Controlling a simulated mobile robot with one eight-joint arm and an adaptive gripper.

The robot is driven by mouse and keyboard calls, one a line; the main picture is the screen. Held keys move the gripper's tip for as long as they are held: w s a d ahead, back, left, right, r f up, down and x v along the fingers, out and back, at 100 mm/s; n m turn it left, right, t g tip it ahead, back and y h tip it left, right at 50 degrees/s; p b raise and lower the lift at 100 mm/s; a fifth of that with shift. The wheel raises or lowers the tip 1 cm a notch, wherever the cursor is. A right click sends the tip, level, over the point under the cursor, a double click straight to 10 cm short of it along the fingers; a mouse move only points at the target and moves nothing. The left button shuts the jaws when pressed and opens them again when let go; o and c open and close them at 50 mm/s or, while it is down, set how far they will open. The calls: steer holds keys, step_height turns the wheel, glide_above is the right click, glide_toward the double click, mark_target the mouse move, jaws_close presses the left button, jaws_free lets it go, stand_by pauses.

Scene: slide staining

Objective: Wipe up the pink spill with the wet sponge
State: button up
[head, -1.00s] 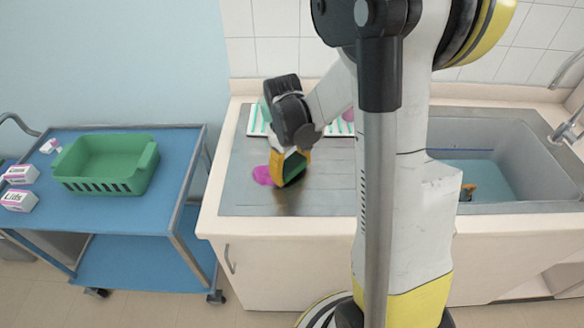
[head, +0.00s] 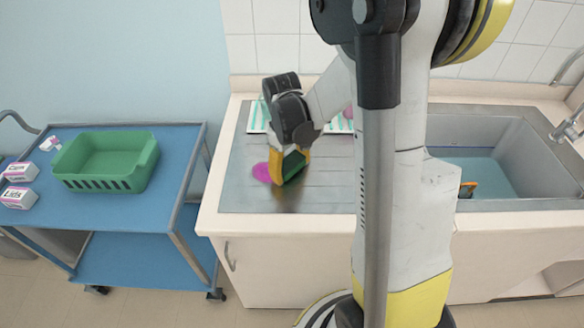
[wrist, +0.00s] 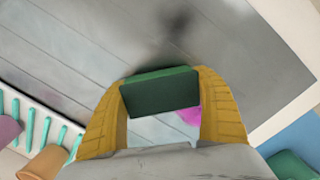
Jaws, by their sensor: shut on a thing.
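My gripper (head: 287,166) is over the left part of the metal drainboard (head: 330,190). It is shut on a dark green sponge (head: 294,164). The sponge also shows between the yellow fingers in the wrist view (wrist: 160,92). The pink spill (head: 261,172) lies on the drainboard just left of the sponge, and part of it is hidden behind the gripper. In the wrist view a bit of the pink spill (wrist: 190,116) shows beside the sponge. I cannot tell whether the sponge touches the drainboard.
A sink basin (head: 510,150) with water is at the right. A white and teal rack (head: 257,117) stands behind the gripper. A blue cart (head: 130,210) at the left holds a green basket (head: 107,184) and small boxes (head: 18,196). The drainboard's front is clear.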

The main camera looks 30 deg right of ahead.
mark_target(252, 172)
steer(key=shift+w+a, duration=0.5)
steer(key=shift+a, duration=0.25)
steer(key=shift+w+a, duration=0.5)
steer(key=shift+a, duration=0.25)
steer(key=shift+w+a+b, duration=0.15)
steer(key=shift+w+a, duration=0.55)
steer(key=shift+a, duration=0.35)
steer(key=shift+w+a+b, duration=0.2)
steer(key=shift+w+a, duration=0.55)
steer(key=shift+a, duration=0.3)
steer(key=shift+w+a+b, duration=0.15)
steer(key=shift+w+a, duration=0.55)
steer(key=shift+a, duration=0.35)
steer(key=shift+f, duration=0.2)
